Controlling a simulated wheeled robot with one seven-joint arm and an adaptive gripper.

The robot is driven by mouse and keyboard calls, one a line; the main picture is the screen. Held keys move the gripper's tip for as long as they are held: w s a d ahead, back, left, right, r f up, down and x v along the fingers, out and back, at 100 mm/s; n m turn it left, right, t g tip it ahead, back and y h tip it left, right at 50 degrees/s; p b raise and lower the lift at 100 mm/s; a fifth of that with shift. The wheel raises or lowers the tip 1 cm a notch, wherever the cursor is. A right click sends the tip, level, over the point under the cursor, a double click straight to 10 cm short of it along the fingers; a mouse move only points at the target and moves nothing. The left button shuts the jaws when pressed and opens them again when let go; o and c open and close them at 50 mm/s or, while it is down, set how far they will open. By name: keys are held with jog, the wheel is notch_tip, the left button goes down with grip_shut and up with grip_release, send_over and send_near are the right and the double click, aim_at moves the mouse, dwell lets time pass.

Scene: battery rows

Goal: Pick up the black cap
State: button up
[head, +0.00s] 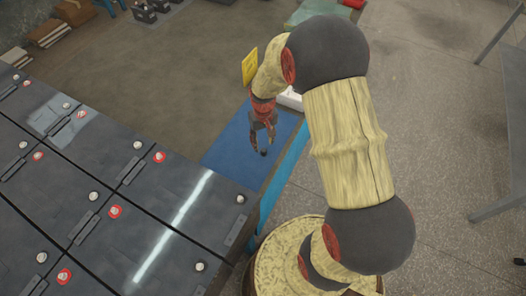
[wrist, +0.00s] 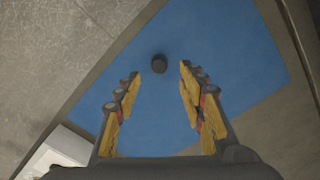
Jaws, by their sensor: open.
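The black cap (wrist: 159,63) is a small dark round piece lying on the blue mat (wrist: 225,50) in the wrist view. It shows just beyond and between the fingertips of my gripper (wrist: 159,76), with blue surface visible on both sides of it. My gripper is open and empty, its yellow-padded fingers pointing at the cap. In the head view my gripper (head: 263,148) hangs over the blue mat (head: 228,152), fingers down. Whether the dark spot at its fingertips there is the cap, I cannot tell. The height above the mat is unclear.
Dark battery modules (head: 150,210) with red and white terminals fill the left and lower left of the head view. A white box (wrist: 62,150) lies at the lower left of the wrist view. Open concrete floor (head: 430,110) is to the right in the head view.

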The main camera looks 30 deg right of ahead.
aim_at(264, 150)
notch_tip(264, 150, down, 5)
jog(key=shift+s+r+b, duration=0.1)
jog(key=shift+s+b, duration=0.05)
jog(key=shift+b, duration=0.8)
jog(key=shift+r, duration=0.1)
jog(key=shift+c, duration=0.5)
jog(key=c, duration=0.8)
